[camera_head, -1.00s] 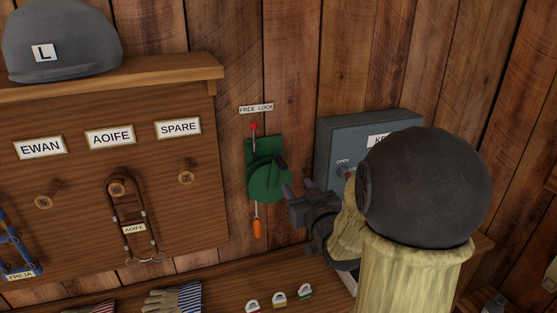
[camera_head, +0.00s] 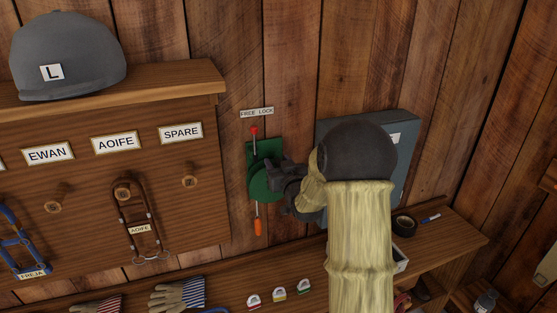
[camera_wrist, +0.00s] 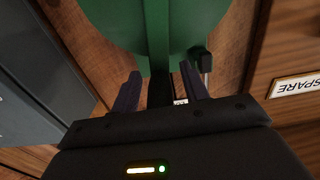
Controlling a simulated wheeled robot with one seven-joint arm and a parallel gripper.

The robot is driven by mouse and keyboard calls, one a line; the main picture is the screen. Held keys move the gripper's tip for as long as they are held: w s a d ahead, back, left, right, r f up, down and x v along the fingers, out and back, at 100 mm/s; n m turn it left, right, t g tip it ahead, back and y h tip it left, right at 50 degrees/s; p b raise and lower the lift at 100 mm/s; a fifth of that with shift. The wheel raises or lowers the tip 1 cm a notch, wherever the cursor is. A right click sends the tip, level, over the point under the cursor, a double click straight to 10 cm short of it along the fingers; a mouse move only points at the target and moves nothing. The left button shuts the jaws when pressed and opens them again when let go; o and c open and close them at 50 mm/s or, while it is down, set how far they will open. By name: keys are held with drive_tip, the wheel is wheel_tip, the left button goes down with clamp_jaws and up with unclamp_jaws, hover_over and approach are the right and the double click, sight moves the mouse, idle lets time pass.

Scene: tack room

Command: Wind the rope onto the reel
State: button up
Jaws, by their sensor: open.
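The green reel (camera_head: 262,185) is fixed to the plank wall. A lever with a red knob (camera_head: 254,131) stands at its top under a FREE LOCK sign (camera_head: 257,113). A short pale length of rope with an orange end piece (camera_head: 257,226) hangs below the reel. My gripper (camera_head: 278,172) is at the reel's right side and hides part of it, including the crank. In the wrist view my gripper (camera_wrist: 162,88) is open, its fingers on either side of a dark upright part, perhaps the crank knob, in front of the green reel (camera_wrist: 158,35). Contact cannot be told.
A grey key cabinet (camera_head: 400,150) is on the wall right of the reel, partly behind my arm. A wooden peg board (camera_head: 100,215) with bridles is to the left.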

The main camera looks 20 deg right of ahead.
clamp_jaws()
drive_tip(key=shift+w, duration=0.1)
idle(0.8)
drive_tip(key=shift+d+m, duration=0.35)
drive_tip(key=shift+m, duration=0.05)
